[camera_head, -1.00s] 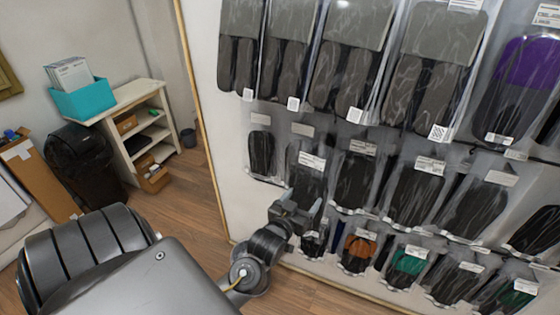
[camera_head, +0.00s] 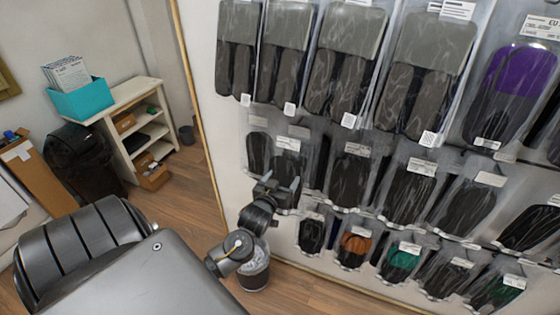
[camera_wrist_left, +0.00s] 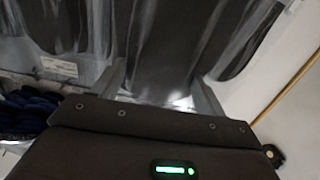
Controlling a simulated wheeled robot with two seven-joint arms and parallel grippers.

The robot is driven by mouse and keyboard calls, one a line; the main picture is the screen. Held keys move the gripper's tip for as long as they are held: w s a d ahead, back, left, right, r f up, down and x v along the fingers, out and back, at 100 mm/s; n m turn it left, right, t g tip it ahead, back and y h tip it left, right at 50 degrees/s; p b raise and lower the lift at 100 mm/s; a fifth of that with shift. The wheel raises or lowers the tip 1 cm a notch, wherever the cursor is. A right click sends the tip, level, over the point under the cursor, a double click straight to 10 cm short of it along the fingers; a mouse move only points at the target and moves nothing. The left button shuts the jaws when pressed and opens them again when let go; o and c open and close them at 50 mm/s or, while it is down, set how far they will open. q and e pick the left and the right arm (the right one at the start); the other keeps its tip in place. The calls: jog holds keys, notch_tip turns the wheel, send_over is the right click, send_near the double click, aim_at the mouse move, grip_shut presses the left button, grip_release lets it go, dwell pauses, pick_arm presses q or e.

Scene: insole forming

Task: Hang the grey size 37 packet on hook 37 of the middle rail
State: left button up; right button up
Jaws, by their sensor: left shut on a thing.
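My left gripper (camera_head: 277,190) is at the left end of the middle row on the wall display. It is shut on the lower part of a clear packet with a dark grey insole (camera_head: 288,166), which has a white label near its top. In the left wrist view, the dark packet (camera_wrist_left: 155,45) fills the space between the two fingers (camera_wrist_left: 162,88). The packet hangs upright close to the board; whether it is on a hook is hidden. The size numbers and the hook 37 marking are too small to read. My right gripper is out of view.
A smaller dark packet (camera_head: 258,150) hangs just left of the held one, and another dark packet (camera_head: 350,178) hangs to its right. Large grey packets (camera_head: 289,62) hang above. A lower row has a packet with an orange insole (camera_head: 355,245). Floor (camera_head: 185,210) is free left of the board.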

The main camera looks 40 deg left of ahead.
pick_arm(q)
jog(key=shift+b+x, duration=1)
jog(key=shift+x, duration=0.75)
jog(key=shift+b+x, duration=0.9)
jog(key=shift+x, duration=0.35)
jog(key=shift+w+a+f, duration=0.2)
jog(key=shift+w+f, duration=0.2)
jog(key=shift+w, duration=0.35)
jog(key=o, duration=1.1)
